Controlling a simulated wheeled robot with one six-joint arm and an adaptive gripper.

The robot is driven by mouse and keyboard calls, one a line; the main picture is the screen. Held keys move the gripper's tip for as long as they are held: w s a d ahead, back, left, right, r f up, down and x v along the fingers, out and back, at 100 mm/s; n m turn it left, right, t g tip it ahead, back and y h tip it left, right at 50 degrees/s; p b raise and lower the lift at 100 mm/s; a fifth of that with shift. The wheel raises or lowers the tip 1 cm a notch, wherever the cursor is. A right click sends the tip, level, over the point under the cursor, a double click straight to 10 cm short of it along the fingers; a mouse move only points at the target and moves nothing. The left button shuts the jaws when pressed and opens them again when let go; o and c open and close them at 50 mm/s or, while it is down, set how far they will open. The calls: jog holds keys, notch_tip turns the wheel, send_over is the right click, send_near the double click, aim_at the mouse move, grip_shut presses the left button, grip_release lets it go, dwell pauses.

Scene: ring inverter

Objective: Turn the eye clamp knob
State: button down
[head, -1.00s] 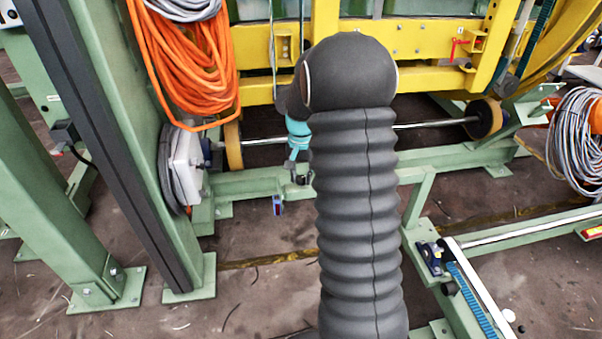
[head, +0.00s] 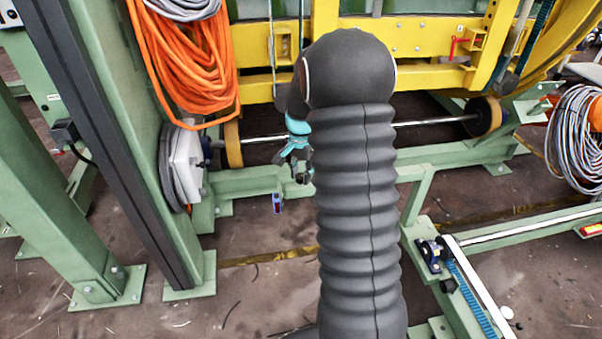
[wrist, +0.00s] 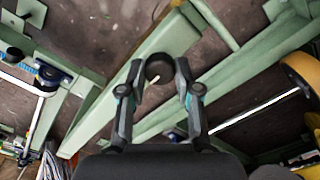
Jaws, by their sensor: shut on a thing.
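The eye clamp knob (wrist: 158,68) is a dark round knob between my fingertips in the wrist view, with a small pale pin or streak beside it. My gripper (wrist: 160,76) has one finger on each side of the knob and is shut on it. In the head view my gripper (head: 301,176) shows only in part, low by the green floor beam, left of my dark ribbed arm.
A green beam (head: 245,182) runs behind my gripper, with a small blue device (head: 277,203) on its front. A steel rod with rollers (head: 484,117) lies above it. Orange cable (head: 190,65) hangs at upper left by a green post (head: 125,130). Floor in front is mostly clear.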

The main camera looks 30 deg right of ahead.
aim_at(301, 174)
jog(key=c, duration=0.8)
grip_release()
jog(key=shift+r, duration=0.1)
notch_tip(301, 174, up, 12)
jog(key=s+a+r+n+t, duration=0.2)
jog(key=s+a+n, duration=0.4)
jog(key=s, duration=0.8)
jog(key=s+a+r+n+t, duration=0.3)
jog(key=s+a+n, duration=0.3)
jog(key=s+a, duration=0.4)
jog(key=shift+s+a+r+t, duration=0.35)
jog(key=shift+s+r, duration=0.3)
jog(key=shift+s, duration=1.55)
